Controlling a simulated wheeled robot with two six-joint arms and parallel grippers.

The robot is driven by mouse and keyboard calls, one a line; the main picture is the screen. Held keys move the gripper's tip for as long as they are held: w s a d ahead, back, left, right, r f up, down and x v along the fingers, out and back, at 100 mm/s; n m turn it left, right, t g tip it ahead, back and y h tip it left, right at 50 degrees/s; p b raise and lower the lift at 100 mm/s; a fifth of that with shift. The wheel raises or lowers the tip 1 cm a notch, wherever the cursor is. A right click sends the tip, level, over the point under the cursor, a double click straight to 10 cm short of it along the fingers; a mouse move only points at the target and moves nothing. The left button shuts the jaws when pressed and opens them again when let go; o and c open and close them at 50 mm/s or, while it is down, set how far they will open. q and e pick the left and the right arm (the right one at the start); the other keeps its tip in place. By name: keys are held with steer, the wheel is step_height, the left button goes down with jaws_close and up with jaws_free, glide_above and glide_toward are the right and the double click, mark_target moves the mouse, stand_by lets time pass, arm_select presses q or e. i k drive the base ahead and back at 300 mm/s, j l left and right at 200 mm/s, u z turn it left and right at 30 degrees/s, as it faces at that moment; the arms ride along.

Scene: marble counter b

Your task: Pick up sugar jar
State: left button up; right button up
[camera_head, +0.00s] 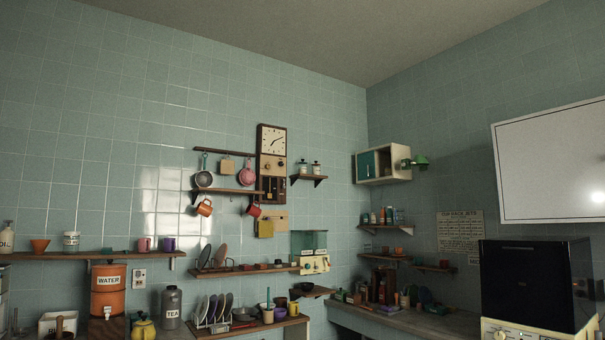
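No label that I can read says sugar, so I cannot tell which jar is the sugar jar. A small white jar (71,242) with a dark band of lettering too small to read stands on the long left wall shelf. Two small dark-lidded jars, a left one (303,167) and a right one (316,168), stand on a small shelf right of the clock. A grey canister (171,309) marked TEA stands lower left. Neither of my grippers is in view.
Below are an orange WATER dispenser (108,290) and a yellow kettle (143,327). A plate rack (213,315) stands lower centre. A black box-shaped appliance (533,283) fills the lower right.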

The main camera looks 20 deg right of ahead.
mark_target(301, 166)
steer(key=i+l+z, duration=0.35)
steer(key=i, duration=0.4)
steer(key=i+z, duration=0.35)
steer(key=i, duration=1.1)
steer(key=i+j+z, duration=0.1)
steer(key=i, duration=0.6)
steer(key=i+j+z, duration=0.1)
steer(key=i, duration=0.55)
